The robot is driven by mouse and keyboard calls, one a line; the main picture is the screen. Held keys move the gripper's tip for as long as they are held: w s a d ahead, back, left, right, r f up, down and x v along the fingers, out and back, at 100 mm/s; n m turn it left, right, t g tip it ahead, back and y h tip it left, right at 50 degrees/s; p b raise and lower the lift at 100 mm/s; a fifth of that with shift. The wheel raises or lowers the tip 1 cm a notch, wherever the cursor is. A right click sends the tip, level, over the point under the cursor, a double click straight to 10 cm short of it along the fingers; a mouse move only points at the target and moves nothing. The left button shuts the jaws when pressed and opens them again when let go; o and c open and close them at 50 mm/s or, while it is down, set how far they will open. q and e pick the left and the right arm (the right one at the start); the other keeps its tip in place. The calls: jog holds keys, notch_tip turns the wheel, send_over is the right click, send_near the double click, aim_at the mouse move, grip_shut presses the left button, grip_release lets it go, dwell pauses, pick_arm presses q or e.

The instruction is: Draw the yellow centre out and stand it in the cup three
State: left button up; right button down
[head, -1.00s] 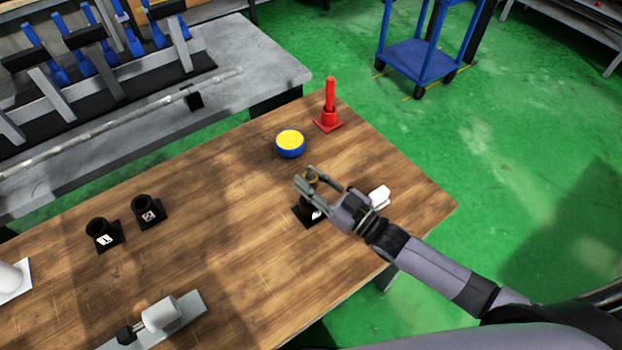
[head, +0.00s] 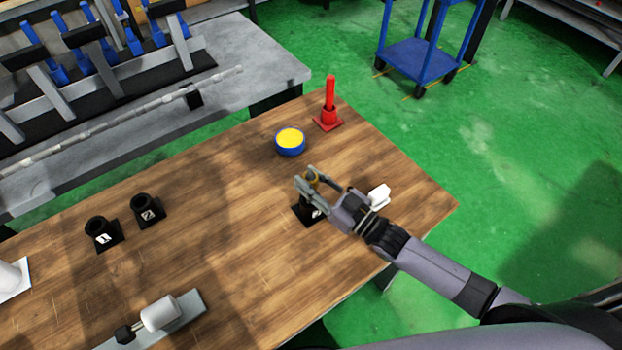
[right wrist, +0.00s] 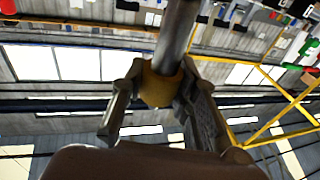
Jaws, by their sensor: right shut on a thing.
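The yellow centre shows in the right wrist view as a yellow collar (right wrist: 160,86) with a grey metal shaft. My right gripper (head: 310,183) is shut on its yellow part; it also shows in the right wrist view (right wrist: 155,100). In the head view the gripper is right over a black cup with a white label (head: 312,213), partly hidden by the fingers. I cannot tell whether the centre's lower end is inside this cup. Cup one (head: 101,235) and cup two (head: 147,211) stand at the left and look empty. My left gripper is not in view.
A blue ring with a yellow top (head: 290,142) and a red holder with a red rod (head: 328,118) stand beyond the gripper. A white block (head: 379,195) is close to its right. A white cylinder on a grey plate (head: 160,315) lies front left. The table's middle is clear.

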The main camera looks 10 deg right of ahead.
aim_at(311, 171)
jog(key=shift+f+b, duration=1.1)
jog(key=shift+f, duration=0.15)
jog(key=c, duration=1.6)
grip_release()
jog(key=o, duration=0.4)
jog(key=shift+f, duration=0.1)
notch_tip(311, 171, up, 10)
jog(key=shift+r, duration=0.1)
